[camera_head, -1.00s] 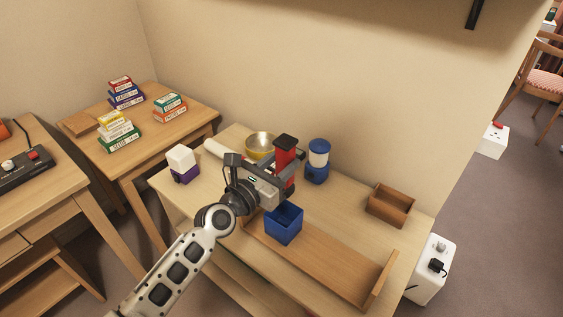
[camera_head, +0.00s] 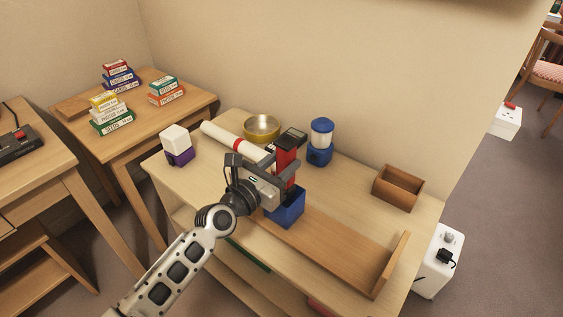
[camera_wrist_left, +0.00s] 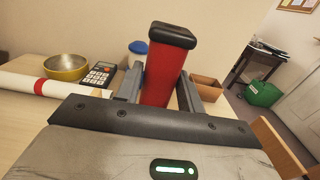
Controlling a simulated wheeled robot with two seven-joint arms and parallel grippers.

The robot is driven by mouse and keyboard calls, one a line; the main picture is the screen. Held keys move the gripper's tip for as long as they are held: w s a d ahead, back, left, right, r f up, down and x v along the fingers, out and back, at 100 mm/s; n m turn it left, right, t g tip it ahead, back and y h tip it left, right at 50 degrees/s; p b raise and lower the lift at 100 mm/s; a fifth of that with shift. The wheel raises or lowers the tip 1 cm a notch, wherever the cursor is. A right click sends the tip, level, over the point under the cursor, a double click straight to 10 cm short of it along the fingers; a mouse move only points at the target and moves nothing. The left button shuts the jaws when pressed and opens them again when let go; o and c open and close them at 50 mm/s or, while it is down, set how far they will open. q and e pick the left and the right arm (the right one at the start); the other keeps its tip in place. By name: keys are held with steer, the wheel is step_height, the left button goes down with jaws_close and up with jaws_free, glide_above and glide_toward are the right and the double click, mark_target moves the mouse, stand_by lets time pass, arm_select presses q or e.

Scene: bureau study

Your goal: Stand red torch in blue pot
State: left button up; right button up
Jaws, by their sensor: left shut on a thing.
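The red torch (camera_head: 286,156) has a black cap and stands roughly upright in my left gripper (camera_head: 290,174), whose jaws are shut on it. In the left wrist view the torch (camera_wrist_left: 160,78) rises between the two fingers, cap uppermost. The blue pot (camera_head: 287,213) is a square box on the table, directly below my left gripper in the head view. The gripper covers part of the pot's rim and the torch's lower end, so I cannot tell whether that end is inside the pot. My right gripper is not in view.
A white and purple block (camera_head: 177,152) is left. An open wooden box (camera_head: 399,184) is right. A wooden tray (camera_head: 340,247) with a raised end lies in front.

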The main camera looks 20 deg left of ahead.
arm_select(q)
steer(key=shift+f+b, duration=0.6)
steer(key=shift+f, duration=0.3)
steer(key=shift+f+b, duration=0.5)
steer(key=shift+f, duration=0.05)
steer(key=shift+f+b, duration=0.35)
steer(key=shift+f, duration=0.05)
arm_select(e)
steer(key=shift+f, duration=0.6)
arm_select(q)
steer(key=o, duration=1.2)
steer(key=shift+c, duration=0.2)
